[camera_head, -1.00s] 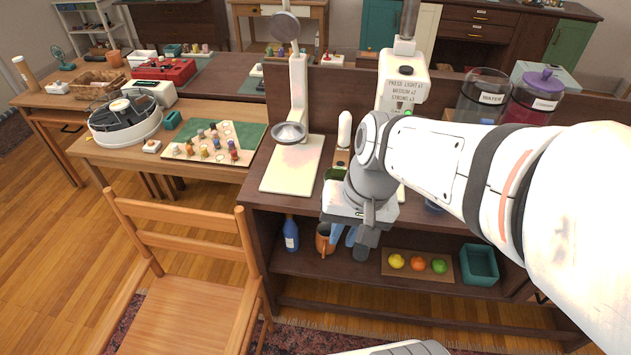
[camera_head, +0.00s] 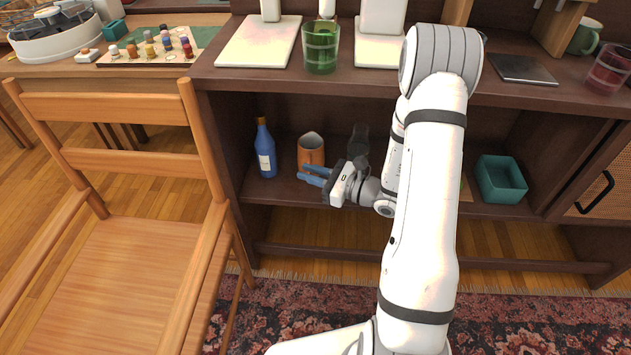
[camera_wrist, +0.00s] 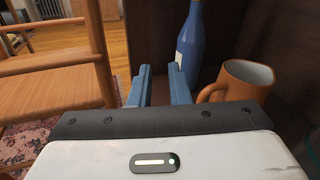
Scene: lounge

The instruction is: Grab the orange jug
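The orange jug (camera_head: 311,151) stands upright on the lower shelf of the dark wooden cabinet, right of a blue bottle. In the wrist view the jug (camera_wrist: 248,82) is at the right, its handle toward my fingers and its lower part hidden by my gripper's body. My gripper (camera_head: 304,174) reaches in from the right, low in front of the jug. In the wrist view the blue fingers of my gripper (camera_wrist: 161,76) are apart with nothing between them. The jug's handle is just right of the right finger; I cannot tell whether they touch.
The blue bottle (camera_head: 265,150) stands close left of the jug; in the wrist view the bottle (camera_wrist: 191,45) is beyond the fingers. A wooden chair (camera_head: 130,200) stands left of the cabinet. A teal bin (camera_head: 500,182) sits on the shelf's right. A green glass (camera_head: 321,50) stands above.

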